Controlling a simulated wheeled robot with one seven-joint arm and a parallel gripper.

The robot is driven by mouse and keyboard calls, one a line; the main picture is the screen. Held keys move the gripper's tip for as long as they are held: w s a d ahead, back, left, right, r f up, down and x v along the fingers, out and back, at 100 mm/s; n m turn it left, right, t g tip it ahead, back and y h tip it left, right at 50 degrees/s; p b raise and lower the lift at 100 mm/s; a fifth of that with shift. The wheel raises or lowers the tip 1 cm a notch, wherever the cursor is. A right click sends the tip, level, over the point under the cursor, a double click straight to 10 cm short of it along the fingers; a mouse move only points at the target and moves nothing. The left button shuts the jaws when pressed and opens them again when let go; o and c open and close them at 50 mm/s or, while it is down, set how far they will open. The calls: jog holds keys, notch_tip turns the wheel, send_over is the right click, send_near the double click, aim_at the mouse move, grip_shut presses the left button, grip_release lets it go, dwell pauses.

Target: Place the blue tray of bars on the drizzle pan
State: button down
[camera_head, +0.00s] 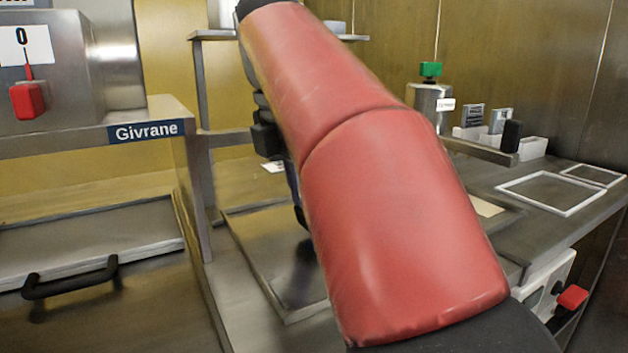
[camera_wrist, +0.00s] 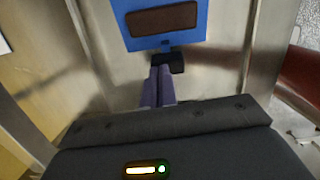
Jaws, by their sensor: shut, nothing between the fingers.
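The blue tray (camera_wrist: 139,44) shows at the top of the wrist view, cut off by the upper edge. A brown slab of bars (camera_wrist: 163,19) lies in it. A small dark block (camera_wrist: 170,62) sticks out at its near side, perhaps a handle. My gripper (camera_wrist: 160,72) is shut and empty, its fingertips close to this dark block; I cannot tell whether they touch. In the head view my red arm hides my gripper and the blue tray does not show. A shallow metal pan (camera_head: 262,262) lies partly behind the arm; I cannot tell if it is the drizzle pan.
White frames (camera_head: 548,205), a metal canister (camera_head: 428,104) and white bins (camera_head: 533,147) stand on the right counter.

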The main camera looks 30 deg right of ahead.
dwell(0.3)
jog(key=shift+r+p, duration=0.8)
jog(key=shift+p, duration=0.15)
jog(key=shift+f, duration=0.2)
